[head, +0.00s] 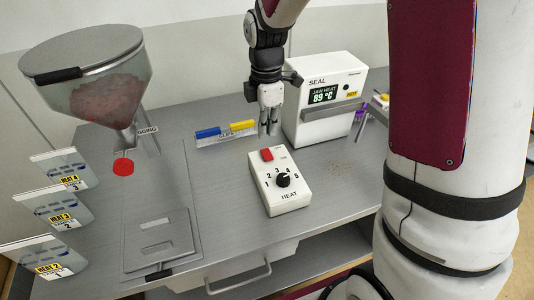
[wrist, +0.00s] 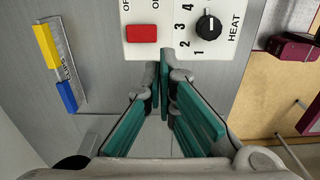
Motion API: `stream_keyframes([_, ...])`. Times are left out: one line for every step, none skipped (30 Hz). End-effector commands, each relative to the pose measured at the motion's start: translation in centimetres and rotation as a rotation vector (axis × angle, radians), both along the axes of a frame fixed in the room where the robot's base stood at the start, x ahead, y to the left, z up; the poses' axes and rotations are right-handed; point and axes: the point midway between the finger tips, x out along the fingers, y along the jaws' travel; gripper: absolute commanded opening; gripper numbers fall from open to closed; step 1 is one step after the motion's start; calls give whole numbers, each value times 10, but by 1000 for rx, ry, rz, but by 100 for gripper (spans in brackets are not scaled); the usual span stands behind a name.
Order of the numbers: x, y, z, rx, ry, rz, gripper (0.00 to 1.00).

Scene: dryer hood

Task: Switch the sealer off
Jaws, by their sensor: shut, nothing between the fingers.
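The sealer (head: 322,115) is a white box marked SEAL at the back of the table; its lit display reads JAW HEAT 89 °C. In front of it lies a white control box (head: 289,203) with a red switch (head: 267,154) and a black HEAT knob (head: 283,180). The wrist view also shows the red switch (wrist: 141,33) and the knob (wrist: 208,28). I cannot tell which way the switch is tipped. My gripper (head: 269,130) is shut and empty, pointing down above the table behind the control box. In the wrist view its fingertips (wrist: 163,72) appear just beside the box edge near the switch.
A holder with a blue clip (head: 208,133) and a yellow clip (head: 242,126) lies left of my gripper. A hopper (head: 95,90) with reddish contents stands at the left, near several HEAT cards (head: 62,209).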

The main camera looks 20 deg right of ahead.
Motion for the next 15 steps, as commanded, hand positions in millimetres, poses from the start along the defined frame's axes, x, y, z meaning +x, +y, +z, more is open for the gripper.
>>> stream_keyframes([-2,0,-11,0,5,0,0])
stream_keyframes([-2,0,-17,0,6,0,0])
stream_keyframes([-2,0,-25,0,6,0,0])
stream_keyframes([-2,0,-31,0,5,0,0])
stream_keyframes([-3,0,-37,-1,6,1,0])
stream_keyframes([-3,1,-45,0,6,1,0])
stream_keyframes([-3,0,-51,0,6,1,0])
stream_keyframes([-3,0,-56,-1,5,1,0])
stream_keyframes([-3,0,-63,-1,5,0,0])
stream_keyframes([-3,0,-68,-1,4,0,0])
stream_keyframes([-3,0,-72,-1,4,0,0])
stream_keyframes([-2,0,-77,-1,3,0,0])
stream_keyframes([-3,0,-81,-1,4,0,0])
stream_keyframes([-2,0,-84,0,3,0,0])
stream_keyframes([-2,0,-88,0,1,-1,0])
